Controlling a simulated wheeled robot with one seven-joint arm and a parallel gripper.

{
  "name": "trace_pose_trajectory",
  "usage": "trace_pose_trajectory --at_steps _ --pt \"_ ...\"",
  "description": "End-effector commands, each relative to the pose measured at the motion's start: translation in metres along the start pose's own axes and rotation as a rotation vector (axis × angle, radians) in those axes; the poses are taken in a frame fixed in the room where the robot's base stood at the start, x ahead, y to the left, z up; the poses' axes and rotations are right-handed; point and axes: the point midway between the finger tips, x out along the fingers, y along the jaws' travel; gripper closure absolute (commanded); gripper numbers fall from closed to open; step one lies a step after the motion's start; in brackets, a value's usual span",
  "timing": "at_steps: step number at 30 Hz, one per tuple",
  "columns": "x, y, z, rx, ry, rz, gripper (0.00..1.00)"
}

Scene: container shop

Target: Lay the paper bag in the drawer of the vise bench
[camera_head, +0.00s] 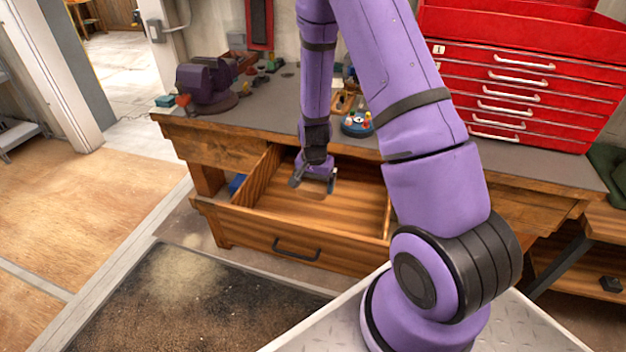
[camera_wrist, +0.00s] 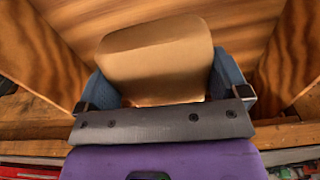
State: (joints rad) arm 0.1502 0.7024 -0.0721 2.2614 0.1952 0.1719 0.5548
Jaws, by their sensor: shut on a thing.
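The vise bench (camera_head: 225,148) has its wooden drawer (camera_head: 245,228) pulled open, with a black handle on its front. My gripper (camera_head: 314,184) is pointing down inside or just above the open drawer, near its back. In the wrist view the brown paper bag (camera_wrist: 155,62) is between the two blue-grey fingers of my gripper (camera_wrist: 160,88), which are shut on it. Wooden drawer walls (camera_wrist: 45,60) show on both sides of the bag. In the head view the bag is mostly hidden by the gripper. I cannot tell whether it touches the drawer floor.
A purple vise (camera_head: 207,82) stands on the bench top at left. A red tool chest (camera_head: 520,85) stands at right on the bench. A blue round tray (camera_head: 357,125) with small items sits behind the drawer. The drawer's visible floor (camera_head: 345,208) looks clear.

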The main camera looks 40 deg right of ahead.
Motion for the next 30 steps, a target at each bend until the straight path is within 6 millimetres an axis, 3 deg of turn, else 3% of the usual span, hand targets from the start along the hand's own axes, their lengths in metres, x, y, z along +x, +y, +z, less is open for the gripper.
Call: trace_pose_trajectory --at_steps 30 --pt "0.087 0.000 0.001 0.000 0.001 0.000 0.33"
